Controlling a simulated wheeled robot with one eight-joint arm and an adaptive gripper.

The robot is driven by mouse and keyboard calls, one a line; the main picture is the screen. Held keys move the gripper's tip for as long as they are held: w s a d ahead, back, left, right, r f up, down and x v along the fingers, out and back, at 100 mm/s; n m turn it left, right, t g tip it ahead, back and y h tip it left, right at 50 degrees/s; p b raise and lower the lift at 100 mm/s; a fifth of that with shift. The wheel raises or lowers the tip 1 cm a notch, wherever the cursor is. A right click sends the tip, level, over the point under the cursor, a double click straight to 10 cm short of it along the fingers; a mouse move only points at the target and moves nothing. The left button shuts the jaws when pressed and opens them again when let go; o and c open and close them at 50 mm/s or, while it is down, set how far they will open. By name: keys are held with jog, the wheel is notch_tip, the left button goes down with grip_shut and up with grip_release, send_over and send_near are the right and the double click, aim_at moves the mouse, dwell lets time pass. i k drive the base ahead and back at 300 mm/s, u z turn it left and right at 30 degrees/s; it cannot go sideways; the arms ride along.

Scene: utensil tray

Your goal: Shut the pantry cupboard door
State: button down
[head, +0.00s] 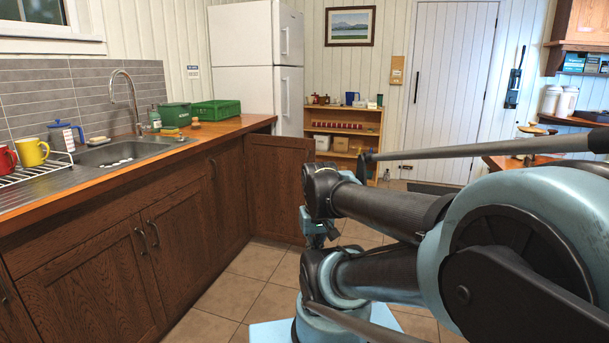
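A dark brown wooden cupboard door (275,188) stands swung open at the far end of the counter's row of base cupboards. It juts out to the right from the cupboard fronts, with its panelled face towards me. Its right edge lies close behind my arm in the picture, and I cannot tell whether they touch. The cupboard's inside is hidden behind the door. My arm fills the right and lower middle of the head view. I cannot make out my gripper's fingers.
The other base cupboard doors (163,240) are shut along the left. The counter holds a sink (125,152), mugs and green crates (215,110). A white fridge (258,60) and a low wooden shelf (345,128) stand beyond. Tiled floor (255,262) is clear before the open door.

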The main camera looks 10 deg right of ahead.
aim_at(273, 164)
jog(key=u, duration=0.1)
jog(key=i, duration=1.15)
jog(key=z, duration=0.5)
